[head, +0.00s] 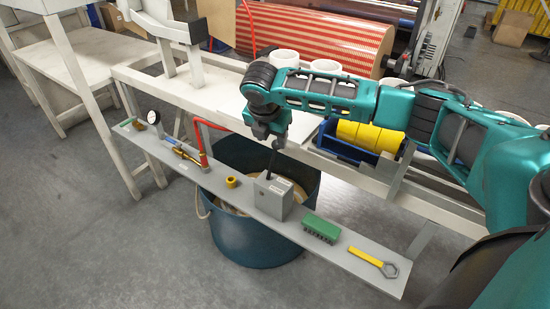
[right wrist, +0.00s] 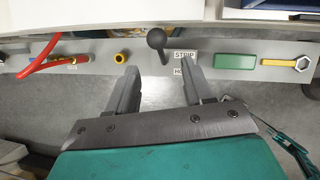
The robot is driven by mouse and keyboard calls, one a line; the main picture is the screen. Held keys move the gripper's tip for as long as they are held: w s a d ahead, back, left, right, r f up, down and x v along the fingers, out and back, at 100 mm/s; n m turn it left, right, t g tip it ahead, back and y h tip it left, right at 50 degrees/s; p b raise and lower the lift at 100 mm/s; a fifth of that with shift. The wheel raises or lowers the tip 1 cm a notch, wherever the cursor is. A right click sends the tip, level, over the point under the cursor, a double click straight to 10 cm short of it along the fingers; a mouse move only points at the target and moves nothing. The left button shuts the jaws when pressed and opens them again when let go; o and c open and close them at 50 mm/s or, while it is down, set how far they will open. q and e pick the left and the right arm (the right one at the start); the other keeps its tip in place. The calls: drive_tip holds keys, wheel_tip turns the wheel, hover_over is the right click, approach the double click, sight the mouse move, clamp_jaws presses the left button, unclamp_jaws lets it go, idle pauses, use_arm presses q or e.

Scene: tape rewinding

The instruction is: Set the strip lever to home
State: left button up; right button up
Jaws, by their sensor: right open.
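The strip lever (right wrist: 157,42) is a dark stick with a round black knob, seen from above in the right wrist view. Beside it are a STRIP label (right wrist: 185,55) and a lower label, partly hidden by a finger, starting with "HO". In the head view the lever's grey box (head: 273,198) stands on the narrow grey shelf. My right gripper (right wrist: 160,68) is open and empty. Its two fingers point toward the lever, with the knob just beyond and between the tips. In the head view my right gripper (head: 268,128) is above the box. My left gripper is out of view.
On the shelf (head: 335,262) lie a green brush-like block (head: 321,228), a yellow wrench (head: 372,261), a yellow ring (head: 231,182) and a red-handled tool (head: 203,158). A dark blue tub (head: 245,245) stands below. A blue bin with yellow rolls (head: 368,136) is behind.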

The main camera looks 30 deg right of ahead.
sight(275, 152)
drive_tip(key=b+x, duration=0.3)
drive_tip(key=x, duration=0.8)
drive_tip(key=shift+w+f, duration=0.1)
drive_tip(key=shift+f, duration=0.2)
clamp_jaws()
